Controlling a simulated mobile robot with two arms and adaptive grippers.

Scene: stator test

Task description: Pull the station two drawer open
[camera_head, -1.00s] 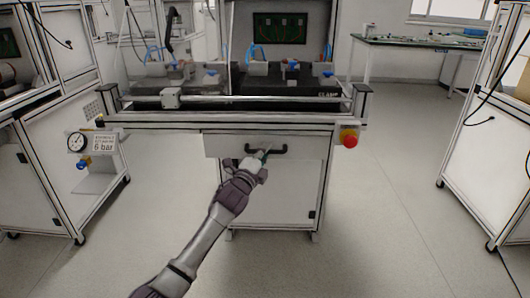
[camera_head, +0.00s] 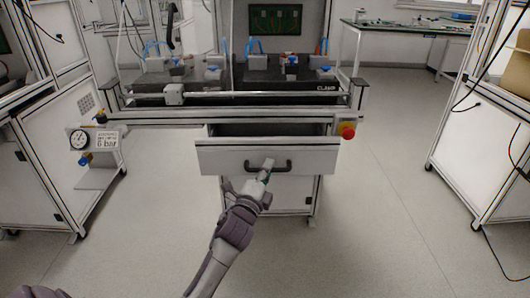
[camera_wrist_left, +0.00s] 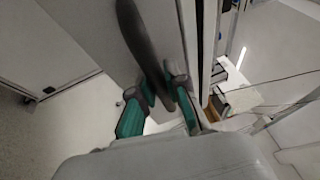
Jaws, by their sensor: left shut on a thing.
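The drawer (camera_head: 222,160) in the middle station stands partly open, with its dark inside (camera_head: 270,130) showing above the white front panel. A black bar handle (camera_head: 281,164) runs across the front. In the left wrist view the handle (camera_wrist_left: 133,30) shows as a dark bar running down between the green-backed fingers of the left gripper (camera_wrist_left: 160,95). My right gripper is not in view.
A red emergency button (camera_head: 347,131) sits at the station's right corner, above and right of the drawer. A pressure gauge (camera_head: 79,139) stands at left. Another cabinet (camera_head: 475,145) stands at right. Floor (camera_head: 375,230) in front is clear.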

